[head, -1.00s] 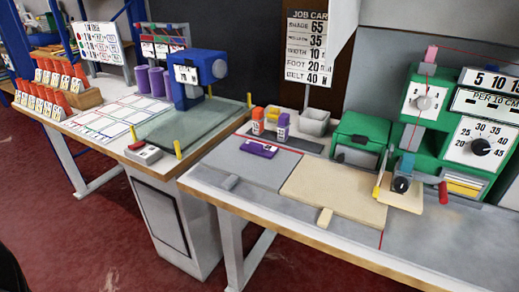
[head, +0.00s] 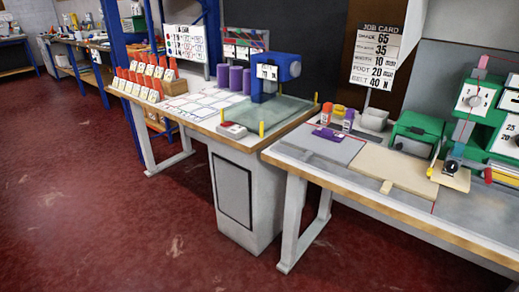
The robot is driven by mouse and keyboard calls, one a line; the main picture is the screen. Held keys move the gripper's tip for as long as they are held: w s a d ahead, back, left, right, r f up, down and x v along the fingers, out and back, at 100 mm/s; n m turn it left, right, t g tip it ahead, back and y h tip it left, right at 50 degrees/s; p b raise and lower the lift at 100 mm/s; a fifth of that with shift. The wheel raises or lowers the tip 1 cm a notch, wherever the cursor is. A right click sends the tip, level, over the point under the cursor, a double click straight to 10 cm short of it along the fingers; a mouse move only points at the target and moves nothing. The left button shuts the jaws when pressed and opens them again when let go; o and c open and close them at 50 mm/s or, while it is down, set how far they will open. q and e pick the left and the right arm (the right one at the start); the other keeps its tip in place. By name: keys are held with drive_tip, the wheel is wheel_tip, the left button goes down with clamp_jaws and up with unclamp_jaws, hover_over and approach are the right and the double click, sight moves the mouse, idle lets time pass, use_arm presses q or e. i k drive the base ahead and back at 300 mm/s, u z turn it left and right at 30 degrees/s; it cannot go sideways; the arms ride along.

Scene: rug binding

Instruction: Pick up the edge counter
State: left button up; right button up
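No label that I can read names the edge counter, so I cannot tell for sure which thing it is. A small flat purple device (head: 328,134) with a pale marking lies on the grey mat of the right bench. A small grey box with a red part (head: 232,130) sits at the front edge of the left bench, by a yellow post. Neither of my grippers is in view.
The right bench (head: 300,172) carries a beige board (head: 395,169), green machines (head: 417,130) and a job card (head: 376,56). The left bench holds a blue machine (head: 270,75), purple cylinders and orange-topped cards. Red floor (head: 130,225) is open in front. Blue shelving stands behind.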

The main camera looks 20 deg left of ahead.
sight(327, 134)
drive_tip(key=u, duration=3.55)
drive_tip(key=i, duration=0.2)
drive_tip(key=z, duration=1.85)
drive_tip(key=i, duration=1.1)
drive_tip(key=z, duration=0.75)
drive_tip(key=i, duration=0.9)
drive_tip(key=z, duration=1)
